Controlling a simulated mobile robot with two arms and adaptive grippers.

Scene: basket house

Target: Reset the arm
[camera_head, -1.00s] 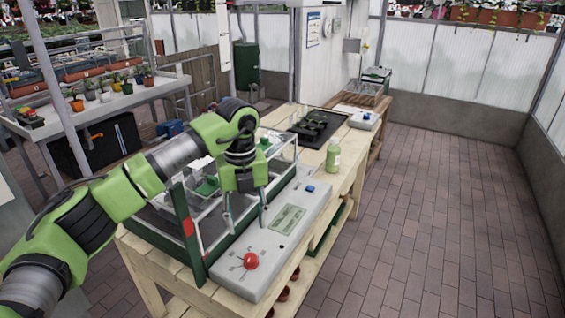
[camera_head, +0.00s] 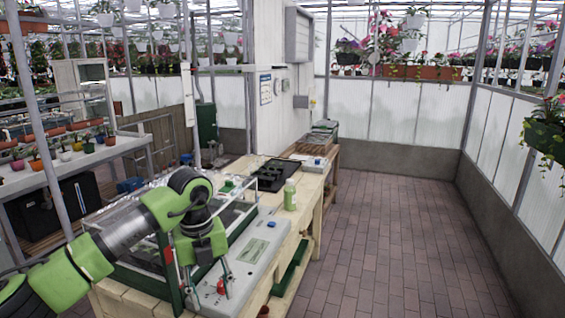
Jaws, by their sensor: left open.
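My left gripper (camera_head: 209,287) hangs at the end of the green left arm, fingers pointing down and apart, with nothing seen between them. It is over the grey control panel (camera_head: 257,249) on the wooden workbench. The panel's red button (camera_head: 221,286) shows close beside the fingertips; I cannot tell whether they touch it. A glass-walled box with a green frame (camera_head: 172,276) stands beside the panel, partly hidden by my arm. My right gripper is not in view.
A green bottle (camera_head: 290,194) and a black tray (camera_head: 271,174) stand further back on the workbench (camera_head: 307,192). A table with small pots (camera_head: 66,153) is at the left. The brick floor (camera_head: 385,235) on the right is clear.

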